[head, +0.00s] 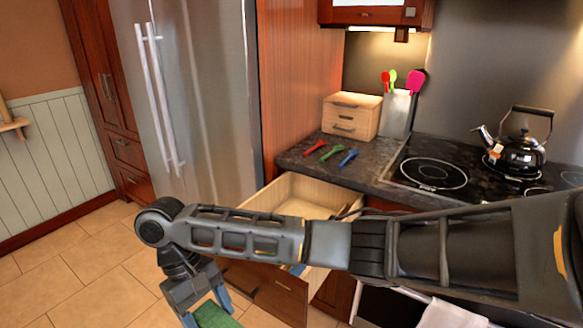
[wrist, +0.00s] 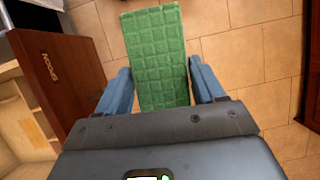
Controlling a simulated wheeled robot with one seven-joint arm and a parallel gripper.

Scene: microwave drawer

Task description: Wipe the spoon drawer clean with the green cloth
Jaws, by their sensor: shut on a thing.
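The green cloth (wrist: 155,45) is quilted and is held between the blue fingers of my gripper (wrist: 160,78) in the wrist view. In the head view the cloth (head: 214,316) and my gripper (head: 206,308) are at the bottom edge, partly cut off. The open drawer (head: 292,190) has a pale wooden inside, and my arm hides much of it. In the wrist view its dark wooden front (wrist: 62,75) is left of the cloth, apart from it. My gripper is outside the drawer, over the tiled floor.
Red, green and blue spoons (head: 333,153) lie on the dark counter (head: 285,158). Behind them are a small wooden box (head: 351,116) and a utensil holder (head: 398,112). A stove with a kettle (head: 517,155) is at right. A fridge (head: 215,90) stands left. The floor is clear.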

